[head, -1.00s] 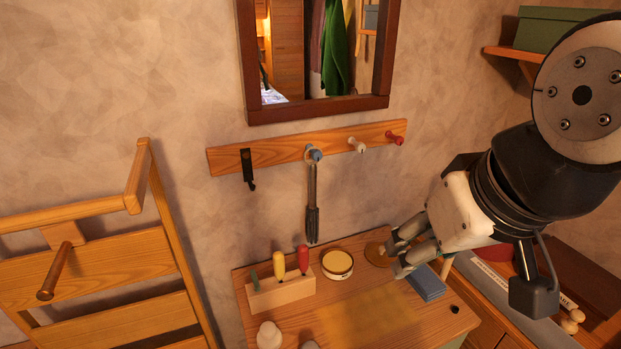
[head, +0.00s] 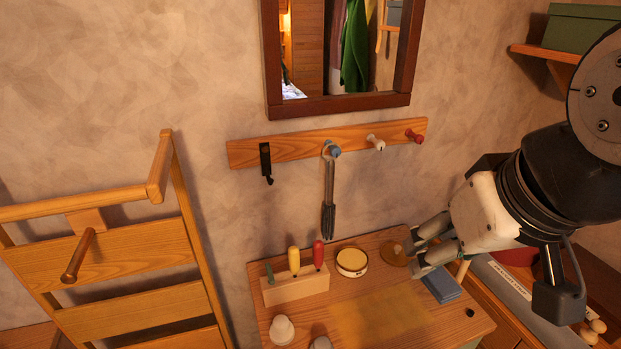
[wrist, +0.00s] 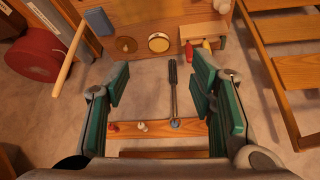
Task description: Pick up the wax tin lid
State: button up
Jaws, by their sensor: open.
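A round amber-brown disc, which looks like the wax tin lid (head: 396,254), lies flat on the wooden tabletop. It also shows in the wrist view (wrist: 126,45). The open wax tin (head: 352,263), with pale yellow wax, stands just left of it in the head view and right of it in the wrist view (wrist: 159,42). My gripper (head: 417,253) is open and empty; its fingers overlap the lid's right edge in the head view. In the wrist view my gripper (wrist: 160,88) has green-padded fingers wide apart, with the lid beyond them and no contact visible.
A wooden block (head: 295,287) with red and yellow handled tools stands left of the tin. A blue folded cloth or pad (head: 441,285) lies right of the lid. A peg rail (head: 290,146) with a hanging grey tool (head: 328,200) is on the wall. The yellowish mat (head: 380,315) area is clear.

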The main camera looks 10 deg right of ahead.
jog(key=o, duration=0.4)
jog(key=shift+w, duration=0.15)
jog(key=o, duration=0.6)
jog(key=w+d+n+g+b, duration=0.1)
jog(key=w+d+n, duration=0.1)
jog(key=w, duration=0.7)
jog(key=shift+f+n+h+b, duration=0.3)
jog(key=shift+f+n+b, duration=0.1)
jog(key=shift+n, duration=0.5)
jog(key=n+g+b, duration=0.5)
jog(key=n, duration=0.9)
send_over(398, 247)
notch_tip(398, 247, down, 25)
jog(key=f, duration=0.8)
jog(key=shift+d+f+p, duration=0.25)
jog(key=shift+p, duration=0.1)
jog(key=shift+w+a+f+p, duration=0.15)
jog(key=shift+f+p, duration=0.1)
jog(key=shift+f, duration=1.05)
jog(key=shift+s+a+f+p, duration=0.15)
jog(key=shift+f+p, duration=0.1)
jog(key=shift+f, duration=1)
